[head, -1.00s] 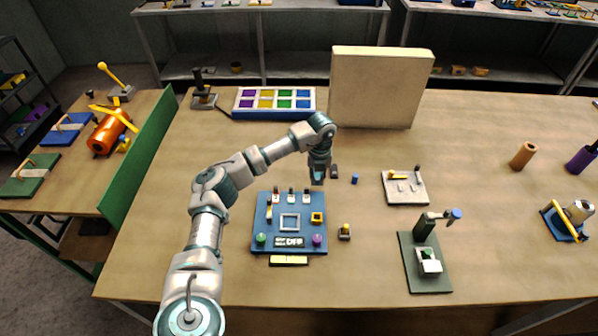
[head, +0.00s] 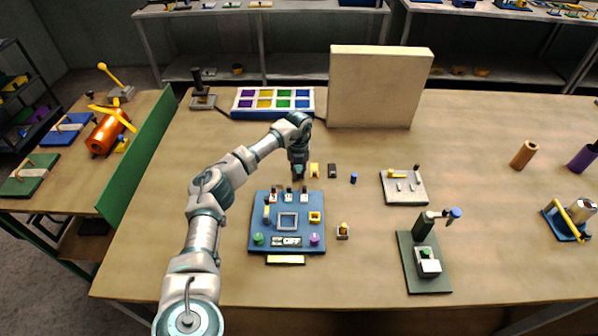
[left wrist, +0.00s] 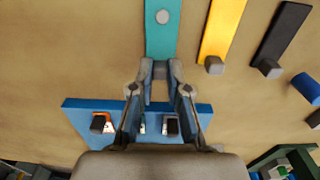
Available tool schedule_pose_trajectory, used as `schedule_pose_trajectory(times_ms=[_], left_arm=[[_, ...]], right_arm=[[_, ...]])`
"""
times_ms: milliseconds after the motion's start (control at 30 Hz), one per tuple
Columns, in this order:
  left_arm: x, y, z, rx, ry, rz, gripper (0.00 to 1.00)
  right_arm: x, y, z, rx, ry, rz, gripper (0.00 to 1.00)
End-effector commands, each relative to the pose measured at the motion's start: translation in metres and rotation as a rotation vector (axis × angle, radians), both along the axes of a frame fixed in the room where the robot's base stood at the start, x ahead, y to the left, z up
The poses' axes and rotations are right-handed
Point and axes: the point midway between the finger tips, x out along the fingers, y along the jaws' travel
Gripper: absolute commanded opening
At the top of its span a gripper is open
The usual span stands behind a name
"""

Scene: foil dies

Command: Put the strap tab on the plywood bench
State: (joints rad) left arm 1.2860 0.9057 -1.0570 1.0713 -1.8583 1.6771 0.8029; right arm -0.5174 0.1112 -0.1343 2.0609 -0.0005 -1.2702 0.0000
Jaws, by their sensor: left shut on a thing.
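My left gripper (head: 299,174) points down just behind the blue board on the wooden bench top (head: 160,220). In the left wrist view my left gripper (left wrist: 160,72) is shut on the near end of a flat teal strip (left wrist: 162,38), at its small grey block. I take this strip to be the strap tab. It has a pale round spot and runs away from the fingers. I cannot tell whether it touches the bench. In the head view the gripper mostly hides it. My right gripper is not in view.
A yellow strip (head: 314,170) and a black strip (head: 332,171) lie right of the gripper, with a blue cylinder (head: 353,178) beyond. The blue board (head: 259,222) with small fittings is in front. A tall beige panel (head: 380,86) stands behind. Bench space at left is bare.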

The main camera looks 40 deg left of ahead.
Motion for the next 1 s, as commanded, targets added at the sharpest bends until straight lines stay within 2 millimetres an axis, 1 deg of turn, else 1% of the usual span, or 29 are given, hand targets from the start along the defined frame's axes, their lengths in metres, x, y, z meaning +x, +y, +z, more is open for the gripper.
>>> schedule_pose_trajectory(times_ms=[100, 133, 167, 200, 233, 500, 833, 933, 1000], left_arm=[[-0.001, 0.003, -0.005, -0.002, 0.001, 0.003, 0.00], [0.000, 0.003, -0.005, -0.002, 0.001, 0.003, 0.21], [0.000, 0.004, -0.005, -0.002, 0.001, 0.003, 0.28], [0.000, 0.004, -0.006, -0.002, 0.001, 0.003, 0.38], [0.000, 0.004, -0.006, -0.001, 0.002, 0.003, 0.41], [0.000, 0.000, -0.005, 0.004, 0.005, 0.003, 0.41], [-0.001, 0.001, -0.004, 0.001, 0.002, 0.003, 0.41], [0.000, 0.002, 0.002, 0.000, 0.001, 0.003, 0.41], [0.000, 0.001, 0.012, 0.001, -0.002, 0.003, 0.41]], right_arm=[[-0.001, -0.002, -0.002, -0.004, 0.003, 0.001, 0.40], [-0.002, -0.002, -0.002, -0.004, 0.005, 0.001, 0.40], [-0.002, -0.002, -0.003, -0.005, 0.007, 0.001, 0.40], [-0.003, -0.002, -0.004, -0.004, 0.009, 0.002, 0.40], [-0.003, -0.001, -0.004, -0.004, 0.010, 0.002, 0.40], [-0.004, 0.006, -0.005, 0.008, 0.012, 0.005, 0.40], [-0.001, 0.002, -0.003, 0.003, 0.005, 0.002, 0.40], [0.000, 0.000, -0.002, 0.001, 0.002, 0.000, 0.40], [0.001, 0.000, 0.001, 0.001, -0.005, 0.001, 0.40]])
